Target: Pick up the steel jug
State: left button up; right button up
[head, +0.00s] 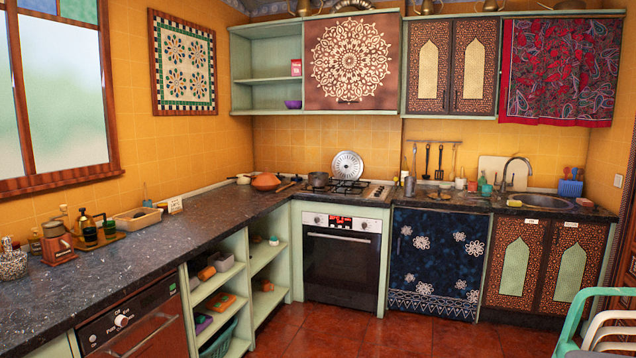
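A small grey metallic vessel (409,186) stands upright on the back counter, just right of the gas hob. It looks like the steel jug, but it is too small to make out a handle or spout. Neither of my grippers is in view, so I cannot see whether they are open or shut.
The dark counter (150,259) runs along the left wall and across the back. Near the vessel are the hob (350,187), hanging utensils (439,162) and a sink (540,201). Chairs (600,320) stand at lower right. The red tiled floor (400,338) before the oven is clear.

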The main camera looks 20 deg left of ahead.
aim_at(411, 183)
jog(key=i, duration=2.8)
jog(key=i+j, duration=0.1)
jog(key=i, duration=0.7)
jog(key=i+j+z, duration=0.1)
jog(key=i, duration=0.75)
